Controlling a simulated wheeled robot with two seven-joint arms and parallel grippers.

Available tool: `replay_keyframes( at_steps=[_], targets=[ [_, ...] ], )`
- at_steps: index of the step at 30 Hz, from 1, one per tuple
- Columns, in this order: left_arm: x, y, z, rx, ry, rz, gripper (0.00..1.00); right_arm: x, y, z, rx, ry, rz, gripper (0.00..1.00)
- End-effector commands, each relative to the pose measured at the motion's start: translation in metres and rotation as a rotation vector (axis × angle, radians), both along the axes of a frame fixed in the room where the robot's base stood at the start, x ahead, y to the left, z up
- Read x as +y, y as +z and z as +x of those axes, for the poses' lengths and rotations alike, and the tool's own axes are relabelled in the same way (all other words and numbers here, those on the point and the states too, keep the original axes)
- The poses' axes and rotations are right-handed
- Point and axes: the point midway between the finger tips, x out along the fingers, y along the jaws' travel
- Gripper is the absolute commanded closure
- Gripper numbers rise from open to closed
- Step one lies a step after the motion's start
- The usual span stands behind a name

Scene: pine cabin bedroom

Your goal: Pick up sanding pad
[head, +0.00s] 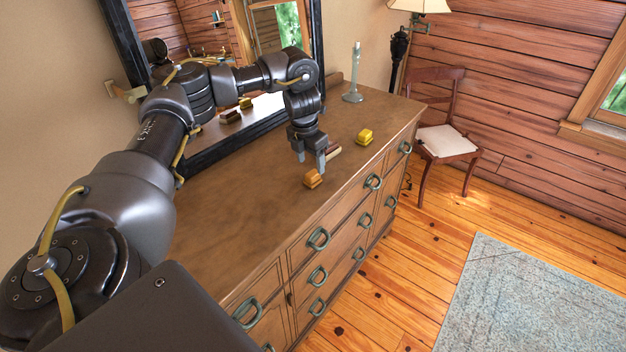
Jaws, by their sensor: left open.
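My left gripper (311,162) points down over the dresser top, open, with its fingers apart and nothing visible between them. A small orange-tan block (313,178) lies on the dresser just below and in front of the fingertips. A yellow block (365,137) lies farther back to the right. A dark reddish-brown piece with a pale edge (334,152) lies just behind the fingers, partly hidden by them. I cannot tell for sure which of these is the sanding pad. My right gripper is out of view.
The wooden dresser (235,210) has ring-handled drawers. A pale green candlestick (353,85) stands at its back. A dark-framed mirror (183,158) leans behind, close to my left arm. The dresser top left of the gripper is bare. A chair (447,140) and rug (540,300) are to the right.

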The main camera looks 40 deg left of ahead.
Motion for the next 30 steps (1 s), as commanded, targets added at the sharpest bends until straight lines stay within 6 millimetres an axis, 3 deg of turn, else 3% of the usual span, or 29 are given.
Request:
replay_keyframes(
  at_steps=[10, 19, 27, 30],
  targets=[
    [-0.001, -0.015, 0.003, 0.002, -0.003, 0.001, 0.38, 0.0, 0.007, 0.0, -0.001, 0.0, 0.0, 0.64],
    [-0.001, -0.055, 0.009, 0.001, -0.003, 0.001, 0.38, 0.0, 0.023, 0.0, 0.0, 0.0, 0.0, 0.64],
    [-0.001, -0.06, 0.01, -0.001, -0.003, 0.0, 0.38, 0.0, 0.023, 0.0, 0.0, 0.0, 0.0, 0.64],
    [-0.001, -0.06, 0.01, -0.001, -0.003, 0.0, 0.49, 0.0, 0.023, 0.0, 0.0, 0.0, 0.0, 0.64]
  ],
)
